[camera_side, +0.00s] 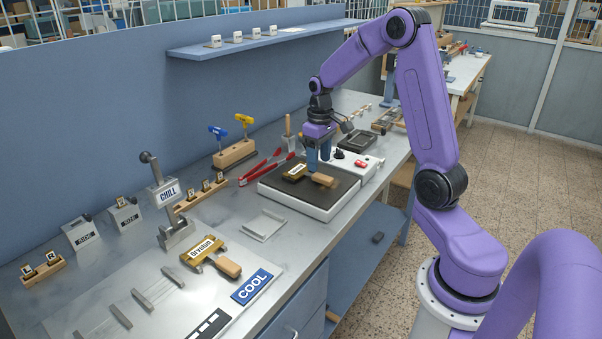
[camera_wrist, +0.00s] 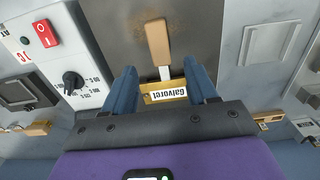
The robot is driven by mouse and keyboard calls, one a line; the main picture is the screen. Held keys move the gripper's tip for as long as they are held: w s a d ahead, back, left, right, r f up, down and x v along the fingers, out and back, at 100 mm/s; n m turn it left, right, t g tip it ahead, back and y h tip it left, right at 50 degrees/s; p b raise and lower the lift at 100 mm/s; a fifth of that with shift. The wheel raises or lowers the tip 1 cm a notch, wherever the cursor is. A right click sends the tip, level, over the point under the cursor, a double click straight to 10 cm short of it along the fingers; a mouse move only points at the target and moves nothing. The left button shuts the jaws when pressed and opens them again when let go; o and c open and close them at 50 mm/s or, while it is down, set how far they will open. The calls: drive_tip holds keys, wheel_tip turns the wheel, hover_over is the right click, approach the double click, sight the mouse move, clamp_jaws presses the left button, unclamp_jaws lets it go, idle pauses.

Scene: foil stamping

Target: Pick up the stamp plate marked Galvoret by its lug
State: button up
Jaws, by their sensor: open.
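The stamp plate marked Galvoret (camera_wrist: 165,95) lies on the dark top of the hot plate (camera_side: 280,190). It is brass with a white label, a pale metal neck and a wooden handle (camera_wrist: 158,43). In the side view the plate (camera_side: 295,172) and its handle (camera_side: 323,181) show, but its label is too small to read. My gripper (camera_side: 318,165) is open and points down at the plate. In the wrist view my gripper's blue fingers (camera_wrist: 160,72) are on either side of the plate and neck. I cannot tell the finger height or make out the lug clearly.
Another brass plate with a wooden handle (camera_side: 229,267) lies nearer, by the blue COOL sign (camera_side: 252,286). Red-handled tongs (camera_side: 266,167) lie left of the hot plate. A control panel with a red switch (camera_wrist: 45,33) adjoins it. A metal tray (camera_side: 264,225) stands on the bench.

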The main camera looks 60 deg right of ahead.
sight(319, 175)
drive_tip(key=shift+s+f, duration=0.15)
drive_tip(key=shift+f, duration=2.05)
clamp_jaws()
